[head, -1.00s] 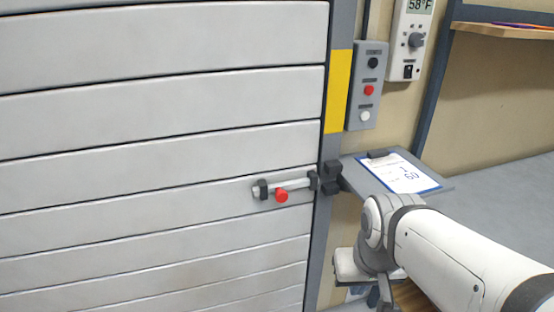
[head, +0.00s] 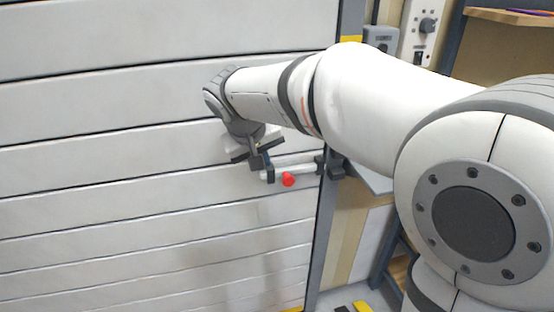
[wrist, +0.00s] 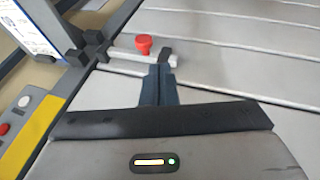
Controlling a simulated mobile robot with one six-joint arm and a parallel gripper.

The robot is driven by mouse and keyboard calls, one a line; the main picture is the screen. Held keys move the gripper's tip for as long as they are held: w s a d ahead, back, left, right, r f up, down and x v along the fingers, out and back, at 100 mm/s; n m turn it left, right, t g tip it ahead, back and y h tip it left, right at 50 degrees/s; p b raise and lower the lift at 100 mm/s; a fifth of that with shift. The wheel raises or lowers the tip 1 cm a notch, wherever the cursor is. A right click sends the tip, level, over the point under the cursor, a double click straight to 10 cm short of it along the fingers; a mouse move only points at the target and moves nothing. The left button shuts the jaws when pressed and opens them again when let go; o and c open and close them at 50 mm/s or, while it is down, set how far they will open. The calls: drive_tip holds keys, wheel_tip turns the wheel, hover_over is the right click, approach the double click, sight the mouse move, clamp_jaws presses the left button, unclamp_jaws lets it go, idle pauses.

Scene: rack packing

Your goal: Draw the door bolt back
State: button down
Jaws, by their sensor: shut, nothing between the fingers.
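The door bolt (head: 300,168) is a pale bar in dark brackets on the slatted door, near its right edge. It carries a red knob (head: 288,180). The bolt's right end reaches the dark keeper (head: 335,167) on the door frame. My gripper (head: 262,160) is at the left end of the bolt, close by the left bracket, with its fingers together. In the wrist view the bolt (wrist: 128,56) and red knob (wrist: 143,44) lie just beyond the shut fingertips (wrist: 159,72). Whether the fingertips touch the bracket I cannot tell.
The grey door (head: 130,110) fills the left of the head view. A grey button box (head: 380,38) and a thermostat panel (head: 418,30) are on the wall at right. A small shelf (head: 378,180) sits right of the frame, partly behind my arm.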

drive_tip(key=a, duration=0.2)
approach(279, 175)
wheel_tip(279, 175, down, 3)
drive_tip(key=s+a, duration=0.1)
drive_tip(key=s, duration=0.1)
drive_tip(key=d+f, duration=0.1)
drive_tip(key=w+d+f+p, duration=0.1)
drive_tip(key=shift+w+d+f+p, duration=0.1)
drive_tip(key=shift+w+d+p, duration=0.05)
drive_tip(key=shift+d+p, duration=0.2)
drive_tip(key=shift+d, duration=0.1)
